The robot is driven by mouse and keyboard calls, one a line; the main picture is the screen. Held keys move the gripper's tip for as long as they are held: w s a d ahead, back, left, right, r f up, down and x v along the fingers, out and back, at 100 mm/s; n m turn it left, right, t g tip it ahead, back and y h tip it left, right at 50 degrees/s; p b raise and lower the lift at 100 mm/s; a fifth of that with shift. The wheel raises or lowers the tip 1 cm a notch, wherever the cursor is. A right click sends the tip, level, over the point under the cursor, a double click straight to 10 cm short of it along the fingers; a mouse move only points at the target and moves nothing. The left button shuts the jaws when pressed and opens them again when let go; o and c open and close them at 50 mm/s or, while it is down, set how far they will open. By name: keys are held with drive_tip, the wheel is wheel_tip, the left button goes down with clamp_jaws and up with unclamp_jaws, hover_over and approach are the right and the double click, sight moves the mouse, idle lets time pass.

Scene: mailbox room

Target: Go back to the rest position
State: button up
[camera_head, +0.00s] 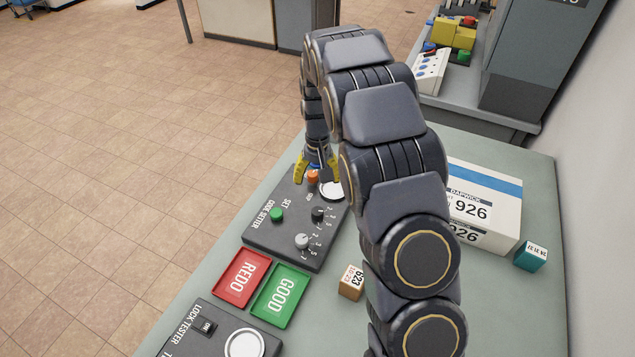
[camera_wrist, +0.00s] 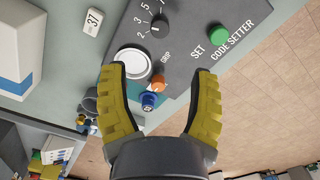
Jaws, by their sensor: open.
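My gripper (camera_head: 315,168) has yellow fingers and hangs over the far end of the grey code setter panel (camera_head: 262,243). In the wrist view my gripper (camera_wrist: 160,95) is open, with its fingers spread apart. An orange button (camera_wrist: 158,80) and a small blue object (camera_wrist: 149,101) show between the fingers. I cannot tell whether either touches a finger. The panel also carries a green SET button (camera_head: 277,215), dark and light dials, and a round white plate (camera_head: 331,190). My arm hides part of the panel and the table.
On the green-grey table stand a red REDO tray (camera_head: 243,303), a green GOOD tray (camera_head: 262,315), a lock tester (camera_head: 180,345), a small tan box (camera_head: 351,283), a white-and-blue box (camera_head: 508,235) and a teal box (camera_head: 530,257). A grey cabinet (camera_head: 525,65) stands behind. Open floor lies left.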

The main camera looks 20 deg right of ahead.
idle(0.3)
drive_tip(key=s+a+r+n+g, duration=0.1)
drive_tip(key=s+a+r, duration=0.2)
drive_tip(key=s+r, duration=0.6)
drive_tip(key=s+a+r+n, duration=0.1)
drive_tip(key=s+a+r, duration=0.4)
drive_tip(key=s, duration=0.8)
drive_tip(key=s+r+n, duration=0.1)
drive_tip(key=s, duration=1)
drive_tip(key=shift+s+a+r+n+g, duration=0.2)
drive_tip(key=shift+s+a+n+g, duration=0.1)
drive_tip(key=shift+s+g, duration=0.1)
